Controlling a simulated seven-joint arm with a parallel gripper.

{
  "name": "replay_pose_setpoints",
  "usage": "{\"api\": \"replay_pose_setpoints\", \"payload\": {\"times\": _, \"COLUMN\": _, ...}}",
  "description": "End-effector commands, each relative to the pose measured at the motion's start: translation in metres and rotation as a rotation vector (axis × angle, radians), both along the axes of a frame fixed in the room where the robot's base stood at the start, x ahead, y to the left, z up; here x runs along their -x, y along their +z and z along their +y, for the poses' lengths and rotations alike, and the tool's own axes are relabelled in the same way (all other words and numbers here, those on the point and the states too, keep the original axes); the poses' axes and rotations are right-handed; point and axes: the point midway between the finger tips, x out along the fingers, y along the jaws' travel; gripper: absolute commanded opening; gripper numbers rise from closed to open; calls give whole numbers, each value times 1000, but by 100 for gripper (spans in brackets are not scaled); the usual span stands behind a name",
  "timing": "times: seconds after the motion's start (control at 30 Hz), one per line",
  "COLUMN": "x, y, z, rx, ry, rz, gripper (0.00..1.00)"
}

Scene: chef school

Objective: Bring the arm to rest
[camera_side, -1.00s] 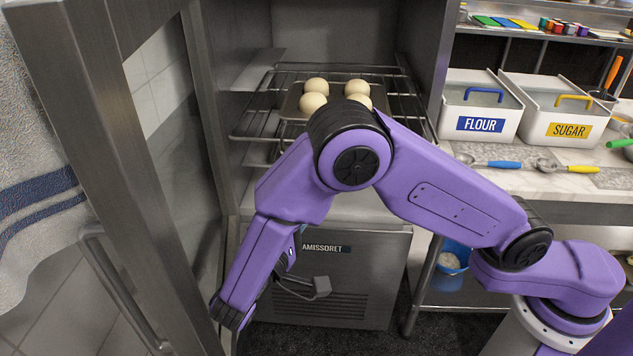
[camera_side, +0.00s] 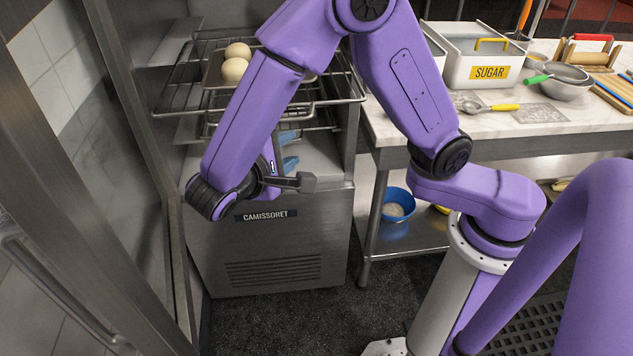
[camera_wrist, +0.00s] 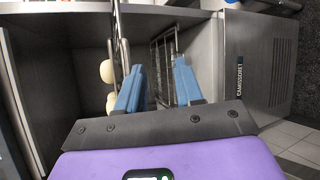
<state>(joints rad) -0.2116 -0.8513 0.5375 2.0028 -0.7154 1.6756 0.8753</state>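My gripper (camera_side: 290,150) is at the front of the open cabinet, just above the top of its lower panel and below the wire racks. Its two blue fingers are apart with nothing held between them, and they point into the cabinet. In the wrist view my gripper (camera_wrist: 159,78) also shows open, with racks beyond the fingers. My bent purple arm hides part of the cabinet in the side view.
Pale round balls (camera_side: 234,70) sit on a tray on the upper wire rack (camera_side: 335,92). The open door (camera_side: 115,150) stands at left. A counter (camera_side: 420,130) with a sugar bin (camera_side: 485,70) is at right. The dark floor (camera_side: 300,320) in front is clear.

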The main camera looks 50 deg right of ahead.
Motion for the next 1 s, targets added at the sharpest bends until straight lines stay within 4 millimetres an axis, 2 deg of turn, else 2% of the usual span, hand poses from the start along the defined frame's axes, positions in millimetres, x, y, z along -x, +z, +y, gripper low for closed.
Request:
{"api": "replay_pose_setpoints", "payload": {"times": 0.03, "x": 6, "y": 1, "z": -13, "rx": -62, "ry": 1, "rz": 54, "gripper": 36}}
{"api": "replay_pose_setpoints", "payload": {"times": 0.2, "x": 35, "y": -6, "z": -44, "rx": -270, "ry": 37, "rz": 242, "gripper": 36}}
{"api": "replay_pose_setpoints", "payload": {"times": 0.5, "x": 100, "y": -14, "z": -82, "rx": -660, "ry": 194, "rz": 491, "gripper": 36}}
{"api": "replay_pose_setpoints", "payload": {"times": 0.8, "x": 164, "y": -13, "z": -96, "rx": -997, "ry": 415, "rz": 600, "gripper": 36}}
{"api": "replay_pose_setpoints", "payload": {"times": 1.0, "x": 182, "y": -11, "z": -97, "rx": -1085, "ry": 489, "rz": 612, "gripper": 36}}
